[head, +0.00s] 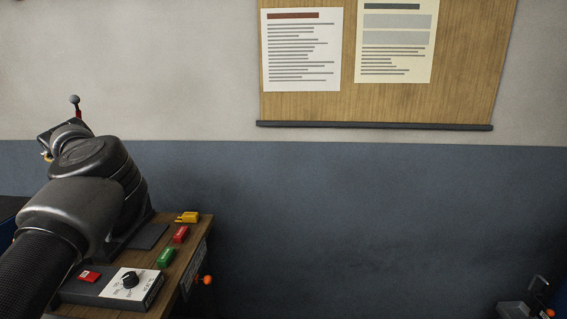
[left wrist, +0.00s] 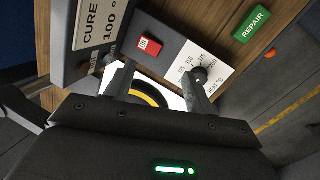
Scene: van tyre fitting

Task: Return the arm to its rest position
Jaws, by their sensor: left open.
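My left arm (head: 85,200) comes in from the left in the head view and reaches over a wooden bench (head: 205,222). Its gripper is hidden behind the arm there. In the left wrist view my left gripper (left wrist: 158,84) is open, with its two fingers apart and nothing held between them. The fingers show in front of a control box (head: 105,290) on the bench, with a red switch (left wrist: 149,43) and a black dial (left wrist: 199,75) on a white scale. I cannot tell whether a finger touches the box. My right gripper is not in view.
Yellow (head: 188,217), red (head: 181,234) and green (head: 165,257) blocks lie along the bench edge. A grey ball-topped lever (head: 75,100) rises beyond my arm. A notice board (head: 385,108) hangs on the wall. The head view's middle is clear of objects before the wall.

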